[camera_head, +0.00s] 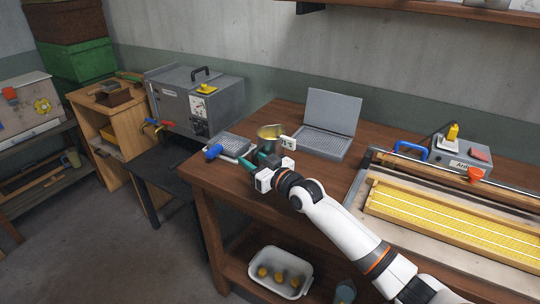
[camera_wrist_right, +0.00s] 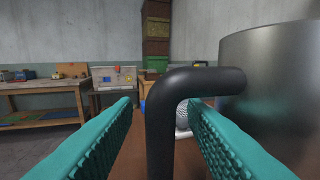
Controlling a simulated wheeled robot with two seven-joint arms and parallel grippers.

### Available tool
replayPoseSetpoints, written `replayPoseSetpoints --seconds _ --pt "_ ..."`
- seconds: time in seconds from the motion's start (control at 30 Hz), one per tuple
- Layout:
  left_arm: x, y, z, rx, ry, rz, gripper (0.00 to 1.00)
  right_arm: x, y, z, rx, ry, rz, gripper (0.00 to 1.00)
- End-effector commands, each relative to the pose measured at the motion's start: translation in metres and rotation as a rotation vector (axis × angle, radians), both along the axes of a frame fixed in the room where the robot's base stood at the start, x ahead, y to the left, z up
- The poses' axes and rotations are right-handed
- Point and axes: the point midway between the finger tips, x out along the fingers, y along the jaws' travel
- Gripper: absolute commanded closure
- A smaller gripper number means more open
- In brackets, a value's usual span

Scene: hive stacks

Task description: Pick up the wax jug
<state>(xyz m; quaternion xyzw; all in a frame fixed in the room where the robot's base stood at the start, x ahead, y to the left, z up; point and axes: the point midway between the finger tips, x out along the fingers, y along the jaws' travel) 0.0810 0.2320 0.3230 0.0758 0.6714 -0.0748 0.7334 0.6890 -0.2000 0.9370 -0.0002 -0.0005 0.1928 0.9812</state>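The wax jug (camera_head: 267,132) is a grey metal pot with a yellowish inside, upright on the brown workbench. In the right wrist view its curved metal wall (camera_wrist_right: 275,95) fills the right side, and its black handle (camera_wrist_right: 160,125) stands upright in the middle. My right gripper (camera_head: 256,159) is at the near side of the jug, with teal fingers apart. In the wrist view the handle is between the two fingers (camera_wrist_right: 165,135), with a gap visible on each side. My right gripper hides part of the jug in the head view. My left gripper is not in view.
A white display (camera_head: 288,143) is beside the jug. A grey tray with a blue-handled tool (camera_head: 213,151) lies left, an open grey hinged plate (camera_head: 325,139) right. A comb frame (camera_head: 450,215) lies further right. The bench (camera_head: 225,180) is clear left of my gripper.

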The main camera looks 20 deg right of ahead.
Motion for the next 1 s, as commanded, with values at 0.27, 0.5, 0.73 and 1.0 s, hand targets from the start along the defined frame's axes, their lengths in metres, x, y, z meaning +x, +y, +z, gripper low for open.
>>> replayPoseSetpoints --seconds 0.27,0.5,0.73,1.0 --pt "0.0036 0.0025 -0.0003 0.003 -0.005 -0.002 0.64 0.0111 0.0044 -0.0008 0.0 0.001 0.0 0.61" --pt "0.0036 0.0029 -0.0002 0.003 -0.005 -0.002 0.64 0.0108 0.0043 -0.0007 0.0 0.001 0.0 0.86" --pt "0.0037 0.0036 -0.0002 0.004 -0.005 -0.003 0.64 0.0107 0.0042 -0.0007 0.0 0.001 0.0 1.0" --pt "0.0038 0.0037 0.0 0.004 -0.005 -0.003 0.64 0.0109 0.0039 0.0018 -0.001 -0.004 -0.001 1.0"
